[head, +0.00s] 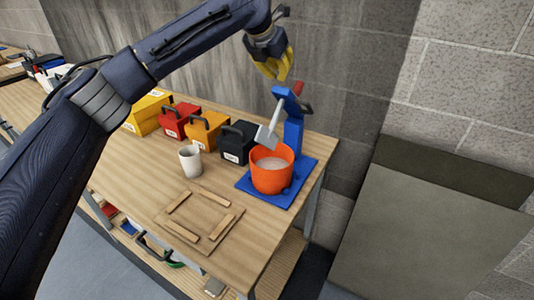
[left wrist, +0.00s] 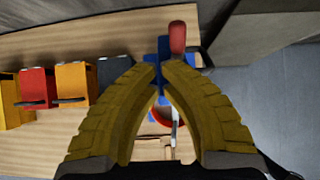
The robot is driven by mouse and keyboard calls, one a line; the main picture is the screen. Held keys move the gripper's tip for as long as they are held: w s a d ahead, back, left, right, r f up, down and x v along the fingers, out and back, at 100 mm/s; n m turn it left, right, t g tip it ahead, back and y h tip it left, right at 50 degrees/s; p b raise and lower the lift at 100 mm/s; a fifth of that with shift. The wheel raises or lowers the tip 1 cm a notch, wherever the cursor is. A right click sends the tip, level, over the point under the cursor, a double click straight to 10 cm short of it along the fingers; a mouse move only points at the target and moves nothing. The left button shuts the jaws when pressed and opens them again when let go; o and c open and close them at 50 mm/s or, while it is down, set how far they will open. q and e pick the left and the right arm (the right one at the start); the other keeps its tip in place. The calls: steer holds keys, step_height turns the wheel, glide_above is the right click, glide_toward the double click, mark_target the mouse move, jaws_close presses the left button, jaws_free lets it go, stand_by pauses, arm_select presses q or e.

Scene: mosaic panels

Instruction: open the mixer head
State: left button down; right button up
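The mixer has a blue stand (head: 293,133) on a blue base plate, with a red handle (head: 299,88) at its top. A grey beater (head: 267,136) hangs tilted from the head above the orange bowl (head: 272,177), which holds pale contents. My left gripper (head: 273,72), with yellow fingers, is in the air above and slightly left of the mixer top, apart from it. In the left wrist view its fingertips (left wrist: 161,76) are nearly together and hold nothing. The red handle (left wrist: 177,40) shows just beyond them; the fingers partly hide the stand and bowl. My right gripper is not in view.
A black box (head: 238,143), an orange box (head: 208,129), a red box (head: 178,118) and a yellow box (head: 148,112) line the back of the wooden table. A white mug (head: 190,161) and a square wooden frame (head: 199,216) are in front. A wall stands behind.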

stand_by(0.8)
arm_select(q)
step_height(320, 180, up, 9)
steer(key=t+h, duration=0.5)
steer(key=t, duration=0.4)
glide_toward(279, 98)
steer(key=x, duration=0.6)
steer(key=shift+a, duration=0.1)
stand_by(0.8)
